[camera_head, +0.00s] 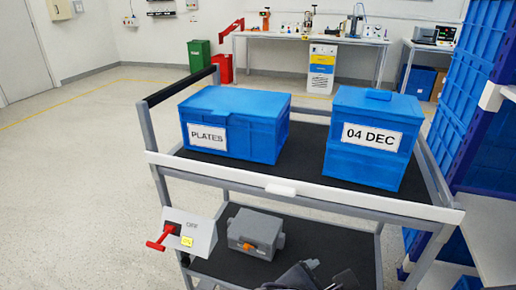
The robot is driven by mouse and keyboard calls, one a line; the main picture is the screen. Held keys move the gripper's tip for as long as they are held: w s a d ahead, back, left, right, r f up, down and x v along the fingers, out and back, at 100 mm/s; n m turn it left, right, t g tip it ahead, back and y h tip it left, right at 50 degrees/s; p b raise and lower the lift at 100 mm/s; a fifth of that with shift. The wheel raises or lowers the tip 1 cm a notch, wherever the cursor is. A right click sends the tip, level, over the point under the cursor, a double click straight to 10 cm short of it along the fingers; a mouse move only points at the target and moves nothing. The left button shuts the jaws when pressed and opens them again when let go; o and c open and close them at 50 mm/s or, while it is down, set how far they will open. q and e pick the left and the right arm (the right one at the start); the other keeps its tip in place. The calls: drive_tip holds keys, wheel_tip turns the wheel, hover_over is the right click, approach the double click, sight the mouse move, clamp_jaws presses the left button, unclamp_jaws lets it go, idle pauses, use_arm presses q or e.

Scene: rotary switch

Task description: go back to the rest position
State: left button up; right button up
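A grey switch panel (200,231) marked OFF and ON stands at the lower left, by the cart's left front post. Its red handle (161,238) sticks out to the left, and a yellow ON label (187,241) shows on the panel. A grey box (256,234) with an orange rotary knob (249,246) sits on the cart's lower shelf. A dark, cut-off shape (300,277) at the bottom edge looks like my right gripper. Its fingers cannot be made out, and I see nothing held. My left gripper is not in view.
A cart (300,190) carries a blue PLATES bin (237,103) and blue 04 DEC bins (350,160). A blue-bin rack (481,95) stands close on the right. A workbench (310,37) is at the back. Open floor (75,150) lies to the left.

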drive_tip(key=s+d+f+m+g+y, duration=0.6)
drive_tip(key=s+d+m+y, duration=0.15)
drive_tip(key=m, duration=0.75)
wheel_tip(320, 180, up, 26)
drive_tip(key=m+t+y+p, duration=0.3)
drive_tip(key=m+p, duration=0.6)
drive_tip(key=p, duration=1.4)
drive_tip(key=shift+w+d+r+m+t+y+p, duration=0.25)
drive_tip(key=shift+w+d+m+t+y+p, duration=0.15)
drive_tip(key=shift+t, duration=0.2)
drive_tip(key=shift+a, duration=0.1)
